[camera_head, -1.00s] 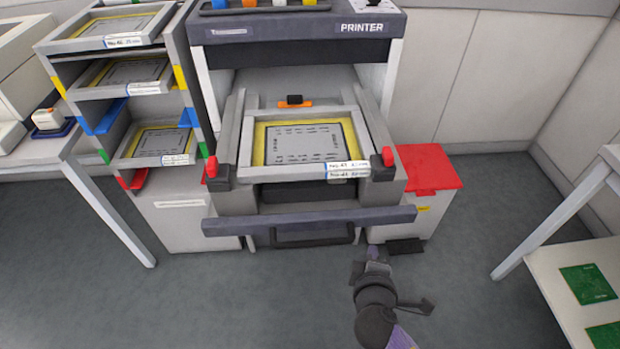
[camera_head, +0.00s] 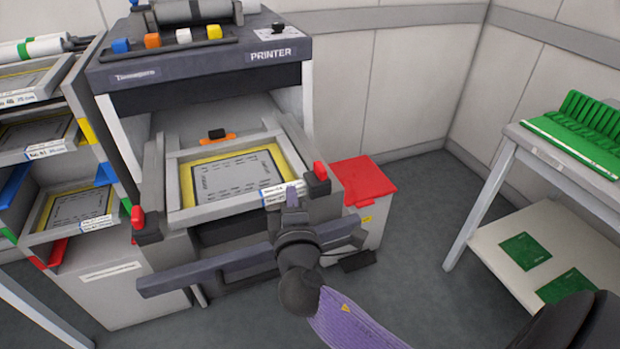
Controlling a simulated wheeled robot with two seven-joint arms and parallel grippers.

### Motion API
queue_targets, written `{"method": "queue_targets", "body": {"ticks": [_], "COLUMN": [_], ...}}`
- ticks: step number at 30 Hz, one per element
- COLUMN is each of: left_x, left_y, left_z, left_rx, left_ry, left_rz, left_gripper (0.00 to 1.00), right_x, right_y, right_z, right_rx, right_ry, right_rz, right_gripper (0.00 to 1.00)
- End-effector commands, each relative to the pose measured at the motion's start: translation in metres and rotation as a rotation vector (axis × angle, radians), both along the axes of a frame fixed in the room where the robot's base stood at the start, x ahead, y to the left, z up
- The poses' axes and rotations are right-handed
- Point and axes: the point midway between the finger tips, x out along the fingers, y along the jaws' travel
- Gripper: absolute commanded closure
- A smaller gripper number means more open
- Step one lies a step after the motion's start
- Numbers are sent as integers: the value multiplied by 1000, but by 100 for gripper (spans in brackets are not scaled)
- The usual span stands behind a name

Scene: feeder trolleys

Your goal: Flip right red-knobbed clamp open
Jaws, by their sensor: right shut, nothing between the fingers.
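The right red-knobbed clamp (camera_head: 319,176) sits at the front right corner of the printer's frame, its red knob standing up. The left red-knobbed clamp (camera_head: 142,224) is at the front left corner, its knob also up. My right gripper (camera_head: 292,194) is shut and empty. In the picture it is just left of the right clamp, in front of the frame's white label, and appears apart from the clamp. The stencil frame (camera_head: 185,216) with its yellow border lies inside the printer (camera_head: 200,70). My left gripper is not in view.
A dark bar (camera_head: 205,272) runs across the printer's front, partly behind my right arm. A red-lidded bin (camera_head: 362,181) stands right of the printer. A rack (camera_head: 62,243) of stencils is at left. A table with green boards (camera_head: 575,140) stands at right.

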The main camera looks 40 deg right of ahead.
Motion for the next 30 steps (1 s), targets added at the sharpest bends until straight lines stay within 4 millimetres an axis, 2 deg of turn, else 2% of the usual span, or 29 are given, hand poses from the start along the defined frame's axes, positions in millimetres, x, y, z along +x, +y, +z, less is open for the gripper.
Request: {"method": "queue_targets", "body": {"ticks": [3,6,9,13,26,30], "left_x": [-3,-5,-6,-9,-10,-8], "left_y": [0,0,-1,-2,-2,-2], "left_z": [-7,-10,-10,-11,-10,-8], "left_rx": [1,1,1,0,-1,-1], "left_ry": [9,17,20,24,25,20], "left_rz": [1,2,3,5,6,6], "left_gripper": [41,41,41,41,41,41], "right_x": [24,38,32,29,27,24], "right_y": [-13,-24,-41,-54,-59,-72], "right_z": [-2,-2,-1,-1,-1,0], "right_rx": [-2,-3,-2,-3,0,0], "right_ry": [-2,0,2,1,1,1], "right_rz": [-1,-2,-2,-1,0,-2], "right_gripper": [100,100,100,100,100,100]}}
